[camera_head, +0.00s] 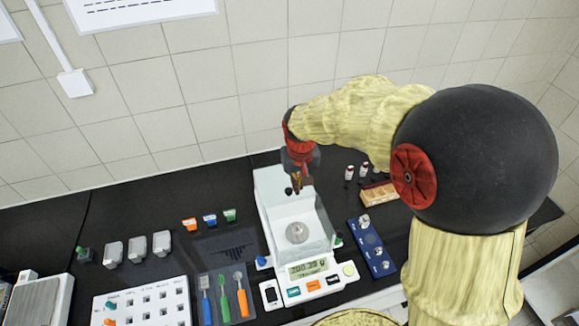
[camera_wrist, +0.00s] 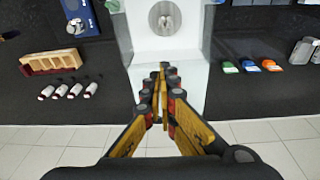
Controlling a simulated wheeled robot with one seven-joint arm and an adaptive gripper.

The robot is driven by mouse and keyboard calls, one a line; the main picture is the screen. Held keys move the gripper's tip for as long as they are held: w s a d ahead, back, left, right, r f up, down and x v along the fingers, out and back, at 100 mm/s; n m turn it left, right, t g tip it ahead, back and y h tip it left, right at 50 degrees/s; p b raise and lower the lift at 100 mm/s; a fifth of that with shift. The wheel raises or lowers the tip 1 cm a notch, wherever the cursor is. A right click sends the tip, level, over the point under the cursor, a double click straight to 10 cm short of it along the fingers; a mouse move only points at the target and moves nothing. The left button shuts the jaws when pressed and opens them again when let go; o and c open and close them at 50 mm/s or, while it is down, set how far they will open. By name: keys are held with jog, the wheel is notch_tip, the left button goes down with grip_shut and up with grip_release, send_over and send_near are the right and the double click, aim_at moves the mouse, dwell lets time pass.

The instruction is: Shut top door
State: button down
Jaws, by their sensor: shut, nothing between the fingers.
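The balance (camera_head: 302,268) is a white instrument with a clear draft shield (camera_head: 318,215) and a lit display at its front. Its round metal pan (camera_head: 297,232) shows inside the shield, and also in the wrist view (camera_wrist: 165,18). The top door's clear panel is hard to make out, and I cannot tell how far it is open. My gripper (camera_head: 296,188) is over the back part of the balance top, pointing down. In the wrist view my gripper (camera_wrist: 163,70) is shut and empty above the white rear section (camera_wrist: 190,85). I cannot tell whether the fingertips touch it.
Right of the balance are a blue tray (camera_head: 371,247), a wooden block (camera_head: 378,194) and small vials (camera_wrist: 68,90). On the left are coloured clips (camera_head: 210,220), grey weights (camera_head: 137,249) and handled tools (camera_head: 223,299). A tiled wall rises behind the black bench.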

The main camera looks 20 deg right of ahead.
jog(key=w+t, duration=0.1)
jog(key=w, duration=0.6)
jog(key=m+t+p, duration=0.1)
send_over(287, 180)
notch_tip(287, 180, down, 8)
jog(key=shift+w+d+r, duration=0.15)
jog(key=shift+r, duration=0.05)
jog(key=shift+f, duration=0.25)
jog(key=s, duration=0.2)
jog(key=s+p, duration=0.1)
jog(key=shift+s+a+f, duration=0.1)
jog(key=shift+s+a, duration=0.05)
jog(key=shift+a, duration=0.1)
jog(key=shift+s+f, duration=0.2)
